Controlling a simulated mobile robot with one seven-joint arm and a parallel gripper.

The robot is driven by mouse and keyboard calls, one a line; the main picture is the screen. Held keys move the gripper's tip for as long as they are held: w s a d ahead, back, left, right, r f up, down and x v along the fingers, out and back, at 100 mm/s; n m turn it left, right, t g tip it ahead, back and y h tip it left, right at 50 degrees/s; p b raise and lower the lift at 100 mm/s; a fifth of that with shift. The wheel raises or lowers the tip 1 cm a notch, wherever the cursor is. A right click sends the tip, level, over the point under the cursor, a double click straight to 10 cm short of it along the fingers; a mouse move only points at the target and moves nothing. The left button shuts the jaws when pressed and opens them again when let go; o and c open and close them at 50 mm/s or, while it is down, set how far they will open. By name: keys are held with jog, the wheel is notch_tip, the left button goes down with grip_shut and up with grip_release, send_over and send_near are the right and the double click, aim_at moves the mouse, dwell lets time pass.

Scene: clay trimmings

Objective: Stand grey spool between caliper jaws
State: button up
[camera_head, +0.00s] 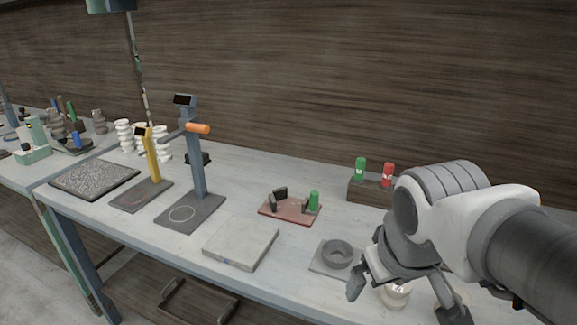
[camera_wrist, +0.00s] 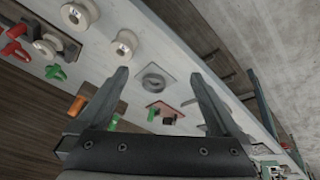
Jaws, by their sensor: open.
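A pale spool (camera_head: 394,296) stands on the bench beneath my gripper (camera_head: 405,304), partly hidden by it. The wrist view shows two pale spools, one nearer (camera_wrist: 123,43) and one at the top edge (camera_wrist: 75,15); I cannot tell for certain which is the grey spool. The likely caliper is a reddish base (camera_head: 290,211) with dark upright jaws (camera_head: 278,196) and a green cylinder (camera_head: 314,200) at its right. In the wrist view its dark jaws (camera_wrist: 169,120) are small. My gripper is open and empty, its fingers (camera_wrist: 158,74) spread wide.
A grey ring-shaped dish (camera_head: 336,252) on a square plate lies between caliper and gripper. A pale slab (camera_head: 241,242) lies left of it. Tall blue-grey (camera_head: 194,165) and yellow (camera_head: 153,160) stands rise further left. A dark block (camera_head: 368,190) holds green and red cans behind.

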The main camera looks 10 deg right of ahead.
jog(key=shift+m+t+y, duration=0.5)
jog(key=shift+m+t, duration=0.1)
jog(key=shift+m, duration=0.3)
jog(key=a, duration=0.1)
jog(key=s+a+r, duration=0.1)
jog(key=s+a, duration=0.1)
jog(key=shift+a+r, duration=0.15)
jog(key=shift+r, duration=0.1)
jog(key=shift+r, duration=0.1)
notch_tip(320, 180, up, 10)
jog(key=p, duration=1)
